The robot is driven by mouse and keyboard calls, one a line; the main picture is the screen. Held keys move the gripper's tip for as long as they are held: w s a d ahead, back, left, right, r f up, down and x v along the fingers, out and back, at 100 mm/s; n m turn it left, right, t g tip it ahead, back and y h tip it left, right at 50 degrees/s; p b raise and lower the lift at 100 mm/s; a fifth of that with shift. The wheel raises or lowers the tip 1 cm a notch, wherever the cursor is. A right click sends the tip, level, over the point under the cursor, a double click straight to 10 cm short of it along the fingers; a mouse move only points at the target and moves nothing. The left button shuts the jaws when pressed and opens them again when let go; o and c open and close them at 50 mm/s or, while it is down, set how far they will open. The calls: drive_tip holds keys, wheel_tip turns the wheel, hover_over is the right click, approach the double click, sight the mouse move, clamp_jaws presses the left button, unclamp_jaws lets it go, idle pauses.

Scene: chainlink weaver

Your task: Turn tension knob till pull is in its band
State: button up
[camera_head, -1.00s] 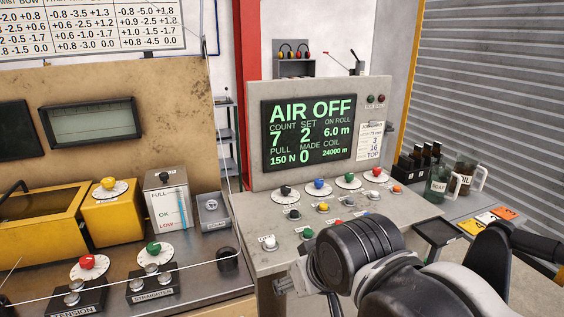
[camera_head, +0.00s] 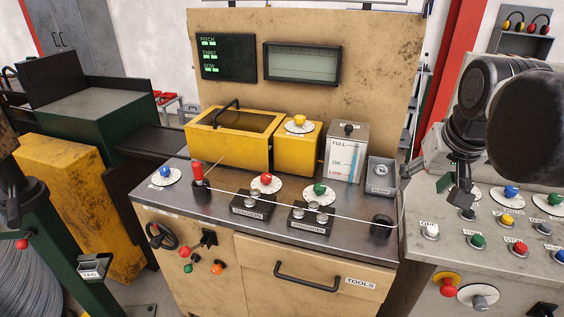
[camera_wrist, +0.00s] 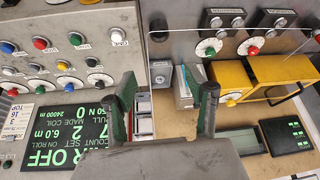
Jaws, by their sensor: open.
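The red tension knob (camera_head: 266,180) sits on a white dial on the steel bench top, behind the black block labelled TENSION (camera_head: 252,206). It also shows in the wrist view (camera_wrist: 252,48). The green knob (camera_head: 320,189) stands to its right behind the STRAIGHTEN block (camera_head: 310,217). My gripper (camera_head: 461,192) hangs over the control console, well right of the red knob. In the wrist view my gripper (camera_wrist: 166,102) has its fingers wide apart with nothing between them. The green-lettered screen (camera_wrist: 62,132) shows there, its pull figure partly hidden by the gripper.
A wire (camera_head: 290,212) runs across the bench past the blocks. Behind it stand a yellow box (camera_head: 237,135), a yellow block (camera_head: 297,150) and a grey level box (camera_head: 346,150). A small grey box (camera_head: 380,173) stands at the bench's right.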

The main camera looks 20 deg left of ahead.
drive_tip(key=w+a+r+n+g, duration=0.1)
drive_tip(key=w+a+r+g, duration=0.15)
drive_tip(key=w+a, duration=0.7)
drive_tip(key=n+g+p, duration=0.3)
drive_tip(key=p, duration=0.1)
hover_over(266, 176)
wheel_tip(266, 176, down, 14)
drive_tip(key=shift+h, duration=0.4)
wheel_tip(266, 176, down, 14)
drive_tip(key=shift+r+p, duration=0.15)
drive_tip(key=shift+p, duration=0.15)
drive_tip(key=c, duration=1.1)
drive_tip(key=shift+m, duration=0.3)
drive_tip(key=shift+c, duration=0.3)
